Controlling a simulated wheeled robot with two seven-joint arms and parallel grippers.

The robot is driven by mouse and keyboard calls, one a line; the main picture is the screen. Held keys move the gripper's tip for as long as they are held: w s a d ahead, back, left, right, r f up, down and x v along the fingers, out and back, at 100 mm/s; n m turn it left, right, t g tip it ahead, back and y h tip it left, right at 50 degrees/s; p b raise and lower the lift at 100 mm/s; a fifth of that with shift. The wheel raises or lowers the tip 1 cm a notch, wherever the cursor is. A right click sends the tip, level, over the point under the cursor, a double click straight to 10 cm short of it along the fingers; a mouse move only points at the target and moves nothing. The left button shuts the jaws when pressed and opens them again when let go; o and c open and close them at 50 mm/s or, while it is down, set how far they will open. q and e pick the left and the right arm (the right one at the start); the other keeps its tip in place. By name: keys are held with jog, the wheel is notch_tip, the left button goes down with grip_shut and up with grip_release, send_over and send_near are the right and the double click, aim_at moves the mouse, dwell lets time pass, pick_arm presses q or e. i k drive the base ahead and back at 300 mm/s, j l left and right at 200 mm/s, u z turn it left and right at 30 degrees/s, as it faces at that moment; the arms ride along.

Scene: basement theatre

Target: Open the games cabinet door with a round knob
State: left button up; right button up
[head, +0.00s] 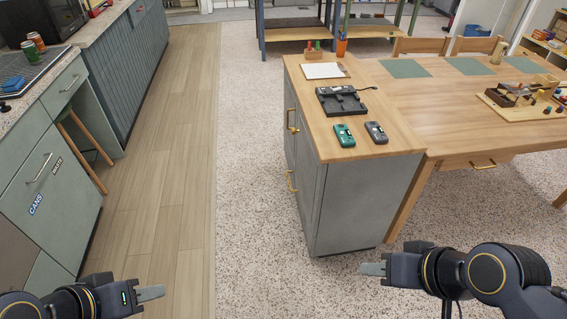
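A grey-green cabinet (365,205) with a wooden top stands in the middle of the head view. Its door side faces left and shows at a steep slant. The doors look shut. My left gripper (151,293) is at the bottom left, over the plank floor, well apart from the cabinet. My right gripper (372,269) is at the lower right, in front of the cabinet's near end. Each shows edge-on, so its opening is unclear; neither visibly holds anything.
Counters (52,190) line the left. The floor between (190,150) is clear.

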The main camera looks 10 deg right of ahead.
aim_at(311, 175)
jog(key=z, duration=0.4)
jog(key=i+j, duration=0.25)
jog(key=i, duration=0.2)
jog(key=i+j+u, duration=0.15)
jog(key=i, duration=0.25)
jog(key=i+j, duration=0.3)
jog(key=i, duration=0.15)
jog(key=i+j+u, duration=0.1)
jog(key=i, duration=0.35)
jog(key=i+j+u, duration=0.1)
jog(key=i+j, duration=0.15)
jog(key=i, duration=0.2)
